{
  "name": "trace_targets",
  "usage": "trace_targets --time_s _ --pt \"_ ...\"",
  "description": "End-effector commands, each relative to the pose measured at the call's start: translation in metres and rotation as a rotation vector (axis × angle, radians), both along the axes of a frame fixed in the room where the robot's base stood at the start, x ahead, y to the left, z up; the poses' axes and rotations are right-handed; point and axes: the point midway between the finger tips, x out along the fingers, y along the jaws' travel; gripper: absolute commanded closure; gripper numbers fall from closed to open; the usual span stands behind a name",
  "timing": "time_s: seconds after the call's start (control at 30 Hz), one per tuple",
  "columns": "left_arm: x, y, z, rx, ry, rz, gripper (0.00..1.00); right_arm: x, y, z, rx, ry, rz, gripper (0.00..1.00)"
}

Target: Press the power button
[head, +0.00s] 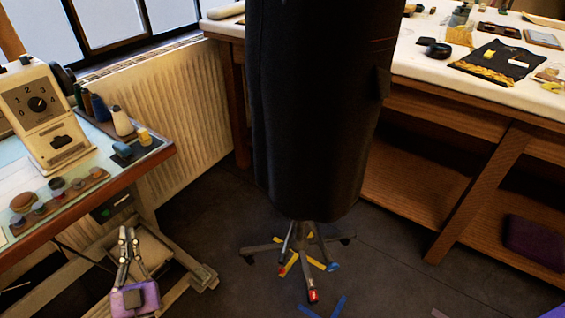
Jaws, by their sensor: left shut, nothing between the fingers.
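A dark switch box (112,208) hangs under the front edge of the sewing table at the left. A small green power button (118,210) shows on its face. My left gripper (127,233) is below and slightly right of the box, with its fingers pointing up toward it. The fingers are shut with nothing between them. In the picture a small gap shows between the fingertips and the box; I cannot tell the depth between them. My right gripper is not in view.
A cream sewing machine (45,112) with a numbered dial stands on the sewing table (90,205), with thread spools (122,121) beside it. A black garment on a wheeled stand (315,110) fills the middle. A long worktable (480,105) is at the right. Dark floor lies between.

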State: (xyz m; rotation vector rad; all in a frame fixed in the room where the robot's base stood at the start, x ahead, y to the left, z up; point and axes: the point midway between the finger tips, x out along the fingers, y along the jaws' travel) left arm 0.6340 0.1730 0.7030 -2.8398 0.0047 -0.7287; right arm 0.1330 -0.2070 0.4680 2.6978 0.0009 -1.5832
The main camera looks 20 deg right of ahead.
Motion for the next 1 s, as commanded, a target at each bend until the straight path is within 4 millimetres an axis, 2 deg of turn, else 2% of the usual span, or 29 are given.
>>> trace_targets --time_s 0.53,0.7,1.0 --pt "0.058 0.039 -0.002 0.001 0.0 0.0 1.0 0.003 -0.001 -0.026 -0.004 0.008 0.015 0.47" --pt "0.066 0.045 -0.001 0.0 0.0 0.0 1.0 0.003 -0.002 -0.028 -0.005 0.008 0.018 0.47" --pt "0.068 0.046 0.0 -0.001 0.0 0.0 1.0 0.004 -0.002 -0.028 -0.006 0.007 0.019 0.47"
